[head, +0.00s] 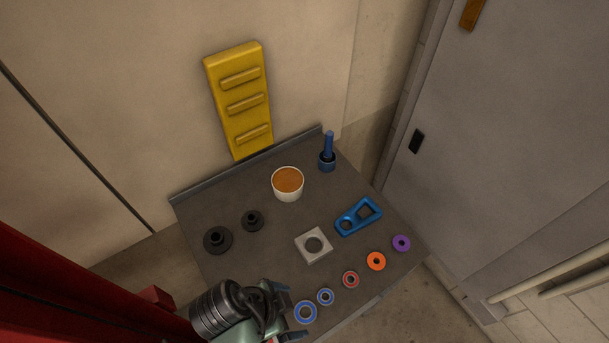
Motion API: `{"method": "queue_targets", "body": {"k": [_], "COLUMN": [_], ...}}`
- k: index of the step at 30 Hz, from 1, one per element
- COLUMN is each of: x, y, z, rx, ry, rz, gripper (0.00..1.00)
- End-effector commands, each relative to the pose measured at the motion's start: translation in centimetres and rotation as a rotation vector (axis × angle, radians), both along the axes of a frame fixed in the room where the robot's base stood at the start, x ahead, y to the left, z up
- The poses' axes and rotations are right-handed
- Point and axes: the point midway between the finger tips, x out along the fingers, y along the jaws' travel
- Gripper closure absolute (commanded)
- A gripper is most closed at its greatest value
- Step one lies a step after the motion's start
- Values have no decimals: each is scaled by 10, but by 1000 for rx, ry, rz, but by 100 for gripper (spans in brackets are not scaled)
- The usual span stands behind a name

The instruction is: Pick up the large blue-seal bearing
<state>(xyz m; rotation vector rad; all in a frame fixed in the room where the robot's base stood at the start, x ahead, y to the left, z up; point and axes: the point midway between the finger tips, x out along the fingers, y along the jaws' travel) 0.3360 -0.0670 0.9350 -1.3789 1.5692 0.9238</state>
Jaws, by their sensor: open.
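The large blue-seal bearing (315,314) lies flat near the front edge of the grey table, at the bottom of the head view. It is a ring with a blue face and a metal rim. A smaller blue-seal bearing (326,289) lies just up and right of it. My gripper (294,317) is open and empty, just left of the large bearing. Its two dark fingers point right, toward the bearing. I cannot tell its height above the table.
A red-seal bearing (350,280), an orange ring (376,261) and a purple ring (401,243) continue the row rightward. A square grey block (314,245), blue bracket (358,217), white cup (288,184), blue post (327,152) and black flanged parts (218,240) stand on the table (265,262).

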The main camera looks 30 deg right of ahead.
Motion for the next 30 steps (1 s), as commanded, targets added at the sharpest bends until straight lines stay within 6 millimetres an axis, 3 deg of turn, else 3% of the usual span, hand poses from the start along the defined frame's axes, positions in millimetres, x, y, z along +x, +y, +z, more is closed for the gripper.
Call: {"method": "queue_targets", "body": {"k": [8,18,26,30], "x": [-2,-4,-3,-3], "y": [-7,-18,-19,-19], "z": [-19,-60,-62,-62], "rx": [0,2,2,1], "ry": [2,-1,-2,-2], "rz": [-1,-1,0,1], "gripper": [1,1,1,26]}}
